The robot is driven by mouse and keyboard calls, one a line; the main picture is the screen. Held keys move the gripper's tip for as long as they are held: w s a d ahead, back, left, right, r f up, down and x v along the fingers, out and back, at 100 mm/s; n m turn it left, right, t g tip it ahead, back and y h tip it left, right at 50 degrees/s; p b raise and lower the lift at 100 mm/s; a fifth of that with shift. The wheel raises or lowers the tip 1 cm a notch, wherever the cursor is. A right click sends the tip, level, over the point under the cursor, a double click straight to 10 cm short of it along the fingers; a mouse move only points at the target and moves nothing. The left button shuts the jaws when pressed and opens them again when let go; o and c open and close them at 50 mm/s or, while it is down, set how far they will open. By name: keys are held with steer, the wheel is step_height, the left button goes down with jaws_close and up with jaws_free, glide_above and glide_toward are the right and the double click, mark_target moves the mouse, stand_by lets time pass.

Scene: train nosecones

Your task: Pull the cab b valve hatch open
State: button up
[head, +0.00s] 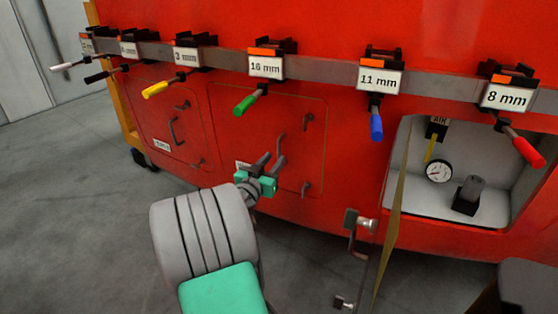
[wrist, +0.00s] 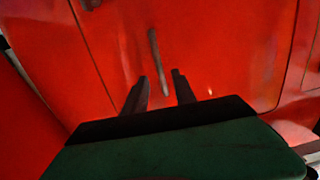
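A red closed hatch (head: 235,110) sits flush in the red body panel at the middle of the head view. It has a dark upright handle (head: 280,147), with small latches at its right side. A small label on its lower left is partly hidden and unreadable, so I cannot confirm the hatch name. My gripper (head: 271,162) is in front of this hatch, close to the handle. In the wrist view its two dark fingers are apart and empty, and the handle (wrist: 158,62) stands just beyond the fingertips, lined up with the gap.
Another closed hatch (head: 165,125) is to the left. At right, an open compartment (head: 460,205) holds a gauge (head: 439,171), and its door (head: 393,225) swings outward. Clamps with coloured handles line a grey rail (head: 330,72) above. Grey floor (head: 70,200) is clear at left.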

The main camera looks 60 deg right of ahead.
mark_target(279, 154)
steer(key=d, duration=0.5)
steer(key=shift+w+d, duration=0.1)
jaws_close()
stand_by(1.2)
